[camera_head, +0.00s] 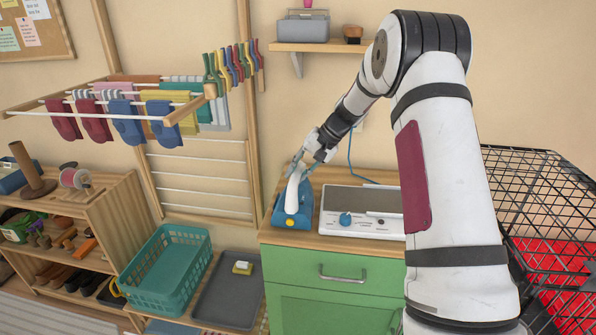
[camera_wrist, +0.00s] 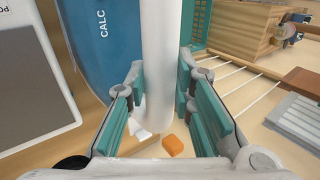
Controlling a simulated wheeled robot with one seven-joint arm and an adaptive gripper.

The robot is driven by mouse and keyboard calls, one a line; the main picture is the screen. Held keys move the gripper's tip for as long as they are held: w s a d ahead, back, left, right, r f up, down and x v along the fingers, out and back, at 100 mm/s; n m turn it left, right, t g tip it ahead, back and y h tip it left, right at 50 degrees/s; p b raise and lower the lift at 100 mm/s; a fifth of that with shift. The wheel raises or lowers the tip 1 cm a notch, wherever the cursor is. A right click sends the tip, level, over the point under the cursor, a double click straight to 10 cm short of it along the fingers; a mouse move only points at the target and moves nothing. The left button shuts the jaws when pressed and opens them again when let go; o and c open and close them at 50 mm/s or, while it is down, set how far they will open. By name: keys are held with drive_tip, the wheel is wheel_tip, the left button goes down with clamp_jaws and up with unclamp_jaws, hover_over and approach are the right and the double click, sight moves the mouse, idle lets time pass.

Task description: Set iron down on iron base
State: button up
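The iron (camera_head: 291,217) has a blue body and a white handle. It is at the left end of the green cabinet's wooden top; I cannot tell whether it rests there or hangs just above. Its blue body, marked CALC (camera_wrist: 100,35), shows in the wrist view. My gripper (camera_head: 304,165) has its teal pads on both sides of the white handle (camera_wrist: 161,60), close against it, and appears shut on it. The iron base (camera_head: 361,211), a white unit with a grey plate and blue knob, lies right of the iron. The iron's underside is hidden.
A blue cord (camera_head: 351,158) runs behind the base. A black wire basket (camera_head: 545,215) stands right of the cabinet (camera_head: 335,290). A teal laundry basket (camera_head: 165,270) and grey tray (camera_head: 230,295) are at lower left. A drying rack (camera_head: 110,108) and wall shelf (camera_head: 335,46) are above.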

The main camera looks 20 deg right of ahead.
drive_tip(key=o, duration=0.3)
drive_tip(key=shift+r, duration=0.1)
